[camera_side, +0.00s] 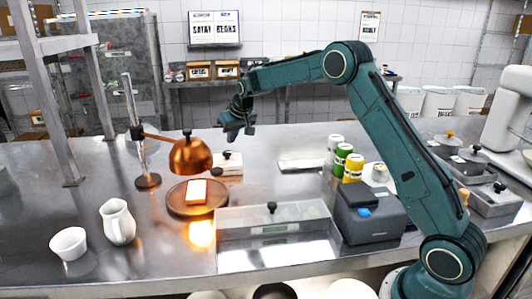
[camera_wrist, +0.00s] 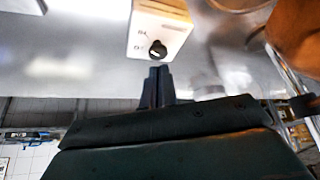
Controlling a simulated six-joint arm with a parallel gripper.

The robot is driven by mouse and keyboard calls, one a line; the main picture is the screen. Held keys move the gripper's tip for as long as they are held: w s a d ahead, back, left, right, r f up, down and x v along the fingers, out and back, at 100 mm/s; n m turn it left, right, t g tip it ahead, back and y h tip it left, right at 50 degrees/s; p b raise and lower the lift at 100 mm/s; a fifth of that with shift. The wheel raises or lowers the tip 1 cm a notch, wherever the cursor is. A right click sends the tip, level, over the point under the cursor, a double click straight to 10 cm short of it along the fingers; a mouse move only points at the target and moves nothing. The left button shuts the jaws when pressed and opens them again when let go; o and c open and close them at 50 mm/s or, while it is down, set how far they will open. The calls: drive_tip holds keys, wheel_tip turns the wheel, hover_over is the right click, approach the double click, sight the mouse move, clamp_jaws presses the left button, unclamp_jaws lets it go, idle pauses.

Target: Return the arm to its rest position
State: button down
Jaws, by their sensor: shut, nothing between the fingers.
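My gripper (camera_side: 237,132) hangs in the air above the steel counter (camera_side: 265,170), at the end of my raised teal arm. In the wrist view its two dark fingers (camera_wrist: 157,72) are together with nothing between them. Below it in the side view is a white box with a black knob (camera_side: 228,163). The same box (camera_wrist: 150,28) shows past the fingertips in the wrist view. I cannot tell the exact gap between fingers and box, but the gripper looks clear of it.
A copper heat lamp (camera_side: 190,156) hangs over a round board (camera_side: 176,206) with a pale block (camera_side: 196,192). A lidded clear bin (camera_side: 240,220), a dark grey box (camera_side: 370,222) and several cans (camera_side: 343,158) stand nearby. A white pitcher (camera_side: 118,222) and bowl (camera_side: 69,244) stand left.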

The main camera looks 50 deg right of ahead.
drive_tip(key=s+a+r+n, duration=0.1)
drive_tip(key=s+a+r, duration=0.5)
drive_tip(key=s, duration=0.4)
drive_tip(key=s+a+r, duration=0.4)
drive_tip(key=s+r, duration=0.4)
drive_tip(key=s, duration=0.3)
drive_tip(key=s+a+f+n, duration=0.1)
drive_tip(key=s+a+f, duration=0.1)
drive_tip(key=s, duration=1)
drive_tip(key=s+a+f+n+y, duration=0.1)
drive_tip(key=s+a+f, duration=0.1)
drive_tip(key=s, duration=1)
drive_tip(key=shift+s+a+y, duration=0.3)
drive_tip(key=shift+a, duration=0.4)
